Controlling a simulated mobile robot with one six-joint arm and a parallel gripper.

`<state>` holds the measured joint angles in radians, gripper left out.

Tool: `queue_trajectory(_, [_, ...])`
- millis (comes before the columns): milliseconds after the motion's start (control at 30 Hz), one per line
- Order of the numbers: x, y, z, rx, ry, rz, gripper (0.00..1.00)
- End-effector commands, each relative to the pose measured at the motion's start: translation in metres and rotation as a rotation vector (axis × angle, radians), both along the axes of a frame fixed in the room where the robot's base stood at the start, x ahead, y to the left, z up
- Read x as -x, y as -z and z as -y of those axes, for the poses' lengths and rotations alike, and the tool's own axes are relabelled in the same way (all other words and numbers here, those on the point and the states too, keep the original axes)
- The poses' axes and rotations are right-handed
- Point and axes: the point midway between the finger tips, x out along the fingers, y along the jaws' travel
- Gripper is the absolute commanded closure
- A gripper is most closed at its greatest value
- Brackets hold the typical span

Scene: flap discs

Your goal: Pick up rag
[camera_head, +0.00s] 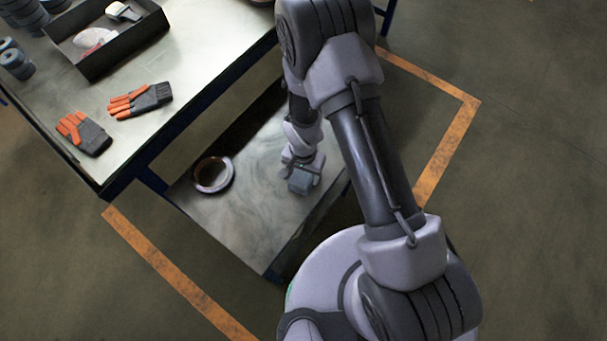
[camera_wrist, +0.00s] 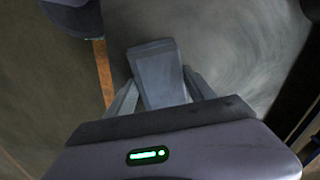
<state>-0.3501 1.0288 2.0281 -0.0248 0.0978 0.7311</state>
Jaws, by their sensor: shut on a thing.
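The rag (camera_head: 300,181) is a small blue-grey block-like bundle over the low shelf. In the wrist view the rag (camera_wrist: 157,75) stands between the two fingers, and its far end points away from my gripper. My gripper (camera_head: 304,168) is shut on the rag, above the right part of the low shelf. In the wrist view both fingers of my gripper (camera_wrist: 162,95) lie against the rag's sides. I cannot tell whether the rag touches the shelf. Its underside is hidden.
A round dish (camera_head: 213,174) sits on the low metal shelf (camera_head: 235,215) to the left. The workbench (camera_head: 190,75) above holds orange-grey gloves (camera_head: 140,100), a dark tray (camera_head: 126,52) and stacked discs (camera_head: 17,62). Orange floor tape (camera_head: 445,150) surrounds the bench.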

Motion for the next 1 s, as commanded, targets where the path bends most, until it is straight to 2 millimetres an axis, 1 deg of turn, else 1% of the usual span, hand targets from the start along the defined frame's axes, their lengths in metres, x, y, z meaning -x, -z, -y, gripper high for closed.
queue_trajectory(167, [0.0, -0.009, 0.0, -0.001, 0.0, 0.001, 0.77])
queue_trajectory(367, [-0.001, -0.038, 0.0, -0.001, -0.001, 0.001, 0.77])
queue_trajectory(467, [0.017, -0.039, 0.006, 0.001, 0.0, -0.004, 0.77])
queue_trajectory(567, [0.04, -0.041, 0.013, 0.002, -0.001, -0.004, 0.77])
queue_trajectory(833, [0.115, -0.047, 0.039, 0.002, -0.001, -0.005, 0.77])
queue_trajectory(900, [0.131, -0.049, 0.044, 0.002, -0.001, -0.004, 0.77])
queue_trajectory(1000, [0.144, -0.049, 0.049, 0.001, 0.001, -0.003, 0.77])
